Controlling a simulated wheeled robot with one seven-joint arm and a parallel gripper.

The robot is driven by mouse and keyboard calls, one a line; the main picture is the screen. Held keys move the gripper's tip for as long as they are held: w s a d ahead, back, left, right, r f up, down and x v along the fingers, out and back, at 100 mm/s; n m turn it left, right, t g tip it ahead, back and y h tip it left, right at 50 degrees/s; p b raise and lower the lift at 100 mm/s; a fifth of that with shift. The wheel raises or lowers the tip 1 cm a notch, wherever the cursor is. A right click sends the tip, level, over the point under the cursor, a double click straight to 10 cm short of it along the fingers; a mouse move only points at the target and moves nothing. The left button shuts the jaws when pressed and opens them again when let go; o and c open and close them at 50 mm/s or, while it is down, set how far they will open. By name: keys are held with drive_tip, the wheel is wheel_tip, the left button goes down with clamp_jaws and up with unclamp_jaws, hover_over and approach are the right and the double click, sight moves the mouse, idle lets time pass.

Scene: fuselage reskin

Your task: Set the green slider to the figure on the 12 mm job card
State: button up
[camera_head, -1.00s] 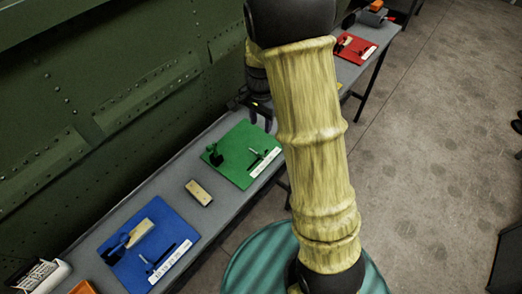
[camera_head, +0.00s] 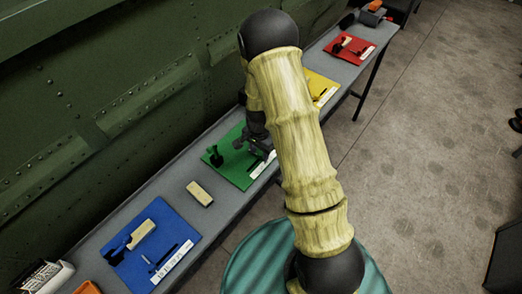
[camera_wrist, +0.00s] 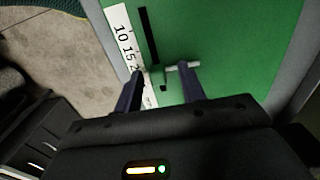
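The green board (camera_head: 230,172) lies on the long grey bench, with a dark clamp-like piece (camera_head: 213,155) at its left. In the wrist view the board (camera_wrist: 240,45) has a dark straight slot (camera_wrist: 149,35) beside a white scale strip (camera_wrist: 117,28) reading 10, 15 and a partly hidden figure. The slider's pale grey bar (camera_wrist: 182,66) stands near the slot's lower end, close to the right fingertip. My gripper (camera_wrist: 160,78) is open, its two dark fingers apart over the slider; contact cannot be told. In the head view my gripper (camera_head: 260,150) is over the board's right part. No 12 mm job card is readable.
A blue board (camera_head: 150,245), a yellow board (camera_head: 318,86) and a red board (camera_head: 350,50) lie along the bench. A loose tan block (camera_head: 199,193) lies between blue and green. A white card holder (camera_head: 38,275) is at lower left. The green fuselage wall (camera_head: 90,100) rises behind.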

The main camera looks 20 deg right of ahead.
sight(260, 154)
drive_tip(key=shift+s+d, duration=0.1)
drive_tip(key=shift+d, duration=0.05)
clamp_jaws()
drive_tip(key=shift+s+a, duration=0.15)
drive_tip(key=shift+a, duration=0.05)
unclamp_jaws()
idle(0.3)
wheel_tip(260, 154, up, 17)
drive_tip(key=b, duration=0.2)
drive_tip(key=shift+r, duration=0.15)
idle(0.3)
